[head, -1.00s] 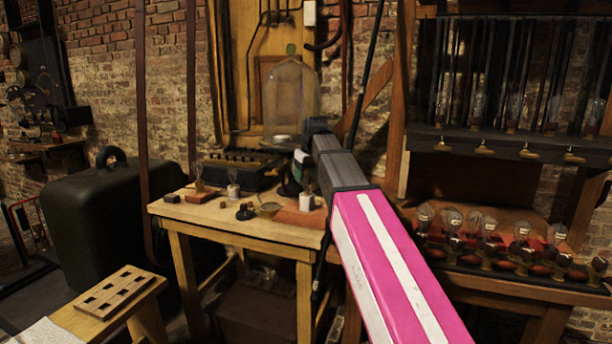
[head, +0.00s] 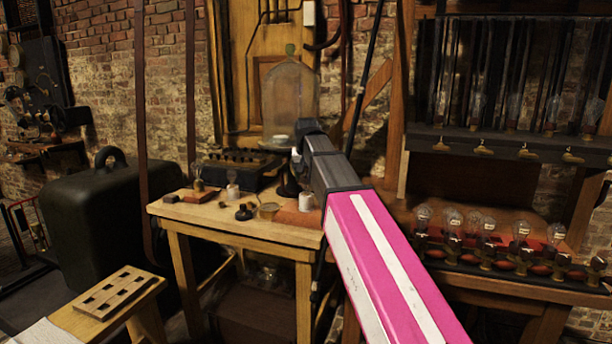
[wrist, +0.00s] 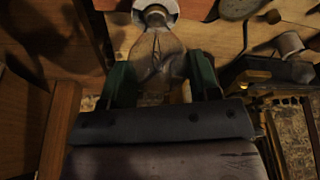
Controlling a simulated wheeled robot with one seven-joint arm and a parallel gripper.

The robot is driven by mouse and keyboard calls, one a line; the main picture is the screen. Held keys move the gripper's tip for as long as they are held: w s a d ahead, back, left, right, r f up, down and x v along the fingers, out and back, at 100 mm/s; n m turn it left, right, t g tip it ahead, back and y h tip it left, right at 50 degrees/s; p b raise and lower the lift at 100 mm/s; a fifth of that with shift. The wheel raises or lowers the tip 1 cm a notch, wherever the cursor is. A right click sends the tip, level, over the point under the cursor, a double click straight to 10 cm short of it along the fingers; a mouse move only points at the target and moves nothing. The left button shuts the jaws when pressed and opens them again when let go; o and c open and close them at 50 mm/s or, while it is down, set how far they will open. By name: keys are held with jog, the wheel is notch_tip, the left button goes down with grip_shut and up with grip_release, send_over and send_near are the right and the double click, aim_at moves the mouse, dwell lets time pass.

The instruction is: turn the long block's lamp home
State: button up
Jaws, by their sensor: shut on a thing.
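In the wrist view, a clear glass lamp (wrist: 157,55) lies between the two green fingers of my gripper (wrist: 160,76). The fingers are shut on its bulb. The lamp's far end meets a white round socket (wrist: 155,8) at the top edge; I cannot tell how far it is seated. In the head view, a long reddish block (head: 297,217) lies on the wooden table with a white socket (head: 306,202) on it. My arm hides most of the gripper and the lamp there.
On the table (head: 240,228) stand a small lamp on a block (head: 198,186), a white socket (head: 233,188), dark knobs (head: 243,212) and a round dish (head: 268,210). A glass bell jar (head: 290,100) stands behind. A rack of bulbs (head: 490,240) is at right.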

jog(key=shift+m, duration=0.5)
jog(key=m, duration=0.2)
jog(key=m+h, duration=0.1)
jog(key=m, duration=0.2)
jog(key=shift+d+g+h, duration=0.1)
jog(key=shift+g+h, duration=0.2)
jog(key=o, duration=1.1)
